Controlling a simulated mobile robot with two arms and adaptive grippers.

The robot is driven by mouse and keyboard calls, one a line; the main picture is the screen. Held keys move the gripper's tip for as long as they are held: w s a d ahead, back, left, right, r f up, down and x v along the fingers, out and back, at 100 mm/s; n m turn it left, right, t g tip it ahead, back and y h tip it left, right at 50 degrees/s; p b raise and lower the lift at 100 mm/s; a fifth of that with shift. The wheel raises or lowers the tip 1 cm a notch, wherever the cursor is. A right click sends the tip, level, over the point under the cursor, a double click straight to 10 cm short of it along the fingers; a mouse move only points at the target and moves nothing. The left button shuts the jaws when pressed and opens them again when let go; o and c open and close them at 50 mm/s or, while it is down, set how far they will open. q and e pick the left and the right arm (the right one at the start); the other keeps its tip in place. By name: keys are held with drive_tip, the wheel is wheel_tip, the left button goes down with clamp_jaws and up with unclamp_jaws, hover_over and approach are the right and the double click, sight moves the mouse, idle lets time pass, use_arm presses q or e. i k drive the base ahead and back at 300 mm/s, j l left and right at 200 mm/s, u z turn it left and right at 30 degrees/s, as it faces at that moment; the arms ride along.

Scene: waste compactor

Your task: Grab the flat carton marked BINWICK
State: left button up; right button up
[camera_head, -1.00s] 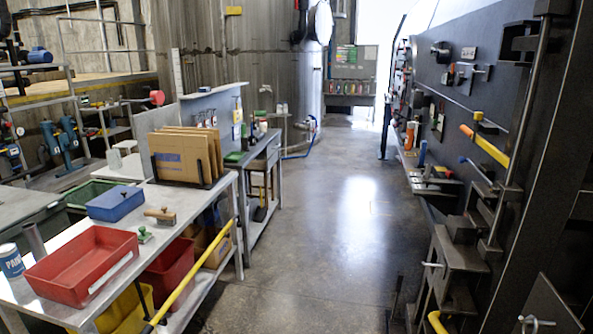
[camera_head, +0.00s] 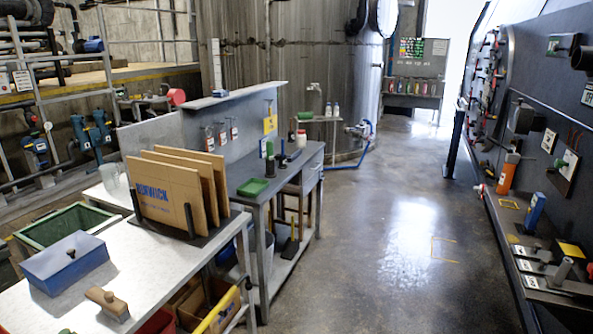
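The flat carton marked BINWICK (camera_head: 160,196) is a brown cardboard sheet with blue lettering; part of the word is hidden by a rack post. It stands upright at the front of a dark rack (camera_head: 188,228) on the pale metal table (camera_head: 120,270). Several more flat cartons (camera_head: 208,172) stand behind it in the same rack, their faces mostly hidden. Neither of my grippers is in view.
A blue lidded box (camera_head: 66,262) and a wooden-handled brush-like tool (camera_head: 106,302) lie on the table in front of the rack. A second workbench (camera_head: 265,185) stands behind. The grey floor (camera_head: 400,240) to the right is clear, bounded by a wall-side shelf (camera_head: 520,255).

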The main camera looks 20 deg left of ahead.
sight(162, 190)
drive_tip(key=i, duration=4.9)
drive_tip(key=i+u, duration=0.2)
drive_tip(key=u, duration=0.25)
drive_tip(key=i+l+u, duration=0.1)
drive_tip(key=u, duration=0.35)
drive_tip(key=i+l+u, duration=0.15)
drive_tip(key=u, duration=0.25)
drive_tip(key=i+l+u, duration=0.15)
drive_tip(key=u, duration=2.95)
drive_tip(key=i+j+z, duration=0.15)
drive_tip(key=i+j, duration=0.1)
drive_tip(key=j, duration=0.1)
